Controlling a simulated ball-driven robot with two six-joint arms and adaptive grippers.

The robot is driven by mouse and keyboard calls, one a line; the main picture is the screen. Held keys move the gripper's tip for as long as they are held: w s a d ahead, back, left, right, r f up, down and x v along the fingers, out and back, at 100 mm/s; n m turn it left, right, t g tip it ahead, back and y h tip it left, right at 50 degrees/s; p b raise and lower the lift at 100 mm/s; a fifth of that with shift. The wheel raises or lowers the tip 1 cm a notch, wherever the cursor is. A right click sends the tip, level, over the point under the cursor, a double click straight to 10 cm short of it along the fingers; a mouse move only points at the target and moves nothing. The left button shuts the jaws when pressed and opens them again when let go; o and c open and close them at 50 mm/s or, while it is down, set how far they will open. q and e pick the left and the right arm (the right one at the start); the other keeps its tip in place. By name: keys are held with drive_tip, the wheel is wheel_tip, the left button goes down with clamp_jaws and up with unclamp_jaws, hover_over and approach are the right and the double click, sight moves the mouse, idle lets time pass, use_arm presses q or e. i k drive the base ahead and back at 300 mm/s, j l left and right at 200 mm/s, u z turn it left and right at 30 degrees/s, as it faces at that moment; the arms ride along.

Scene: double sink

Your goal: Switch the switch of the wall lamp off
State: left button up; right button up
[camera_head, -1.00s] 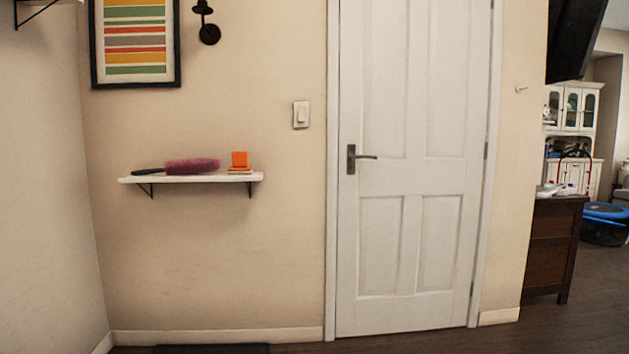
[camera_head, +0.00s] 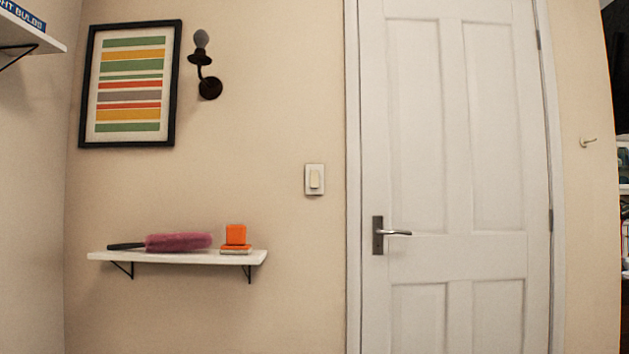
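A white wall switch (camera_head: 315,179) with a cream rocker is on the beige wall, just left of the door frame. I cannot tell which way the rocker is tipped. The wall lamp (camera_head: 203,68) is a dark sconce with a greyish bulb on top, up and left of the switch and right of the framed picture. The bulb does not look brightly lit. Neither of my grippers is in view.
A white wall shelf (camera_head: 104,257) holds a pink duster (camera_head: 180,242) and an orange box (camera_head: 236,235), below and left of the switch. A closed white door (camera_head: 455,180) with a lever handle (camera_head: 392,233) stands right of it. A striped picture (camera_head: 130,85) hangs upper left.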

sight(313, 174)
drive_tip(key=i+z, duration=0.25)
drive_tip(key=i, duration=0.2)
drive_tip(key=i+j+z, duration=0.25)
drive_tip(key=i, duration=0.2)
drive_tip(key=i+j+z, duration=0.25)
drive_tip(key=i, duration=0.2)
drive_tip(key=i+j+z, duration=0.2)
drive_tip(key=i, duration=0.25)
